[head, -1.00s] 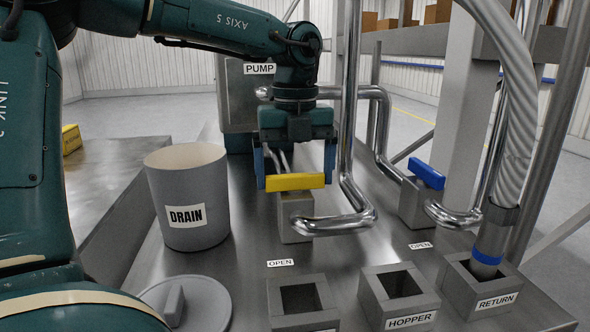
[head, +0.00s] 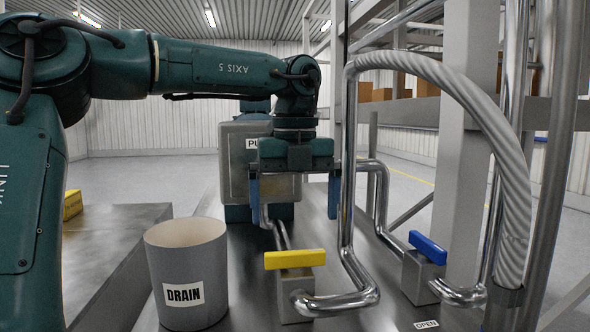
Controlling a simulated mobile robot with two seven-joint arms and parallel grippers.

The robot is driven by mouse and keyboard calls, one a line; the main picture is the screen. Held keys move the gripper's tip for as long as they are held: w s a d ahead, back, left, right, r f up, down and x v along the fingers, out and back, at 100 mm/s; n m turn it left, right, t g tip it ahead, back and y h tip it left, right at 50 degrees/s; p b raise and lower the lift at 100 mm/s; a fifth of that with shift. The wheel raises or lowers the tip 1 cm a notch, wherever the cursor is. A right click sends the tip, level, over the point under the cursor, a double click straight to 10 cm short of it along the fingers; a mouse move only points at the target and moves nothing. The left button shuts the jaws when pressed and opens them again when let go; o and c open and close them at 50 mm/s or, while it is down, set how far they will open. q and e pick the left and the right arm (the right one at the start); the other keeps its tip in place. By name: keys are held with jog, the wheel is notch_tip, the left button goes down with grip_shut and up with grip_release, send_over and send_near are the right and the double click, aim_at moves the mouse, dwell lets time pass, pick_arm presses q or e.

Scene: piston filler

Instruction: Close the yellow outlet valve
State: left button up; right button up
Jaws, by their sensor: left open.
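The yellow valve handle (head: 294,259) is a bar on top of a grey valve block (head: 296,284), and it lies roughly left to right in the head view. A steel pipe joins the block at its front right. My left gripper (head: 294,208) points down above and behind the handle. Its two blue fingers are wide apart with nothing between them, and clear space shows between the fingertips and the bar. My right gripper is not in view.
A blue valve handle (head: 428,247) is to the right, past a bent steel pipe (head: 347,200). A grey DRAIN bucket (head: 188,275) stands at left. The pump (head: 240,170) is behind my gripper. A ribbed hose (head: 500,160) arches at right.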

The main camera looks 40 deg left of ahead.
pick_arm(q)
notch_tip(320, 180, up, 6)
jog(key=shift+p, duration=0.5)
